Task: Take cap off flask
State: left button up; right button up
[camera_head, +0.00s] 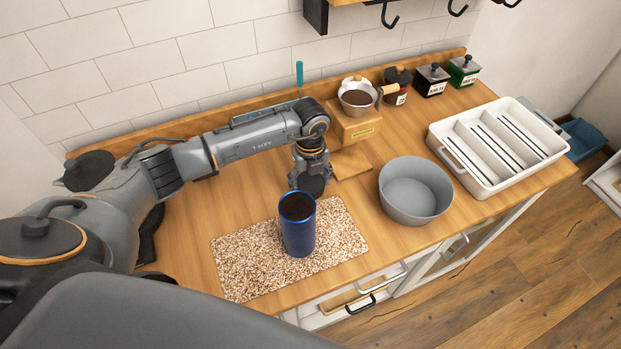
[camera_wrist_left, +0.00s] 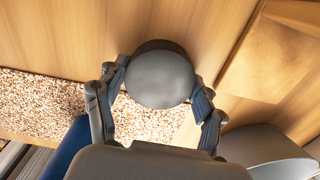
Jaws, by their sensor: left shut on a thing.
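The blue flask (camera_head: 299,238) stands upright on a speckled mat (camera_head: 240,262). Its top is uncovered and shows a dark inside. My left gripper (camera_head: 311,180) is shut on the round dark grey cap (camera_head: 314,186), just behind the flask and apart from its mouth. In the left wrist view the cap (camera_wrist_left: 162,78) sits between both fingers, over the wooden counter, and part of the blue flask (camera_wrist_left: 68,150) shows at lower left. My right gripper is not in view.
A grey bowl (camera_head: 414,207) stands right of the flask. A white dish rack (camera_head: 462,172) is farther right. A wooden coffee grinder (camera_head: 355,127) and several jars stand along the back wall. The counter (camera_head: 205,205) left of the mat is bare.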

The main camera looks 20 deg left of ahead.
aim_at(310, 182)
pick_arm(q)
jog(key=shift+f, duration=0.15)
jog(key=o, duration=1.3)
jog(key=shift+w, duration=0.1)
jog(key=shift+c, duration=0.2)
jog(key=shift+r, duration=0.65)
notch_tip(310, 182, up, 11)
jog(key=b, duration=0.2)
jog(key=shift+r+b, duration=0.15)
jog(key=shift+b, duration=0.2)
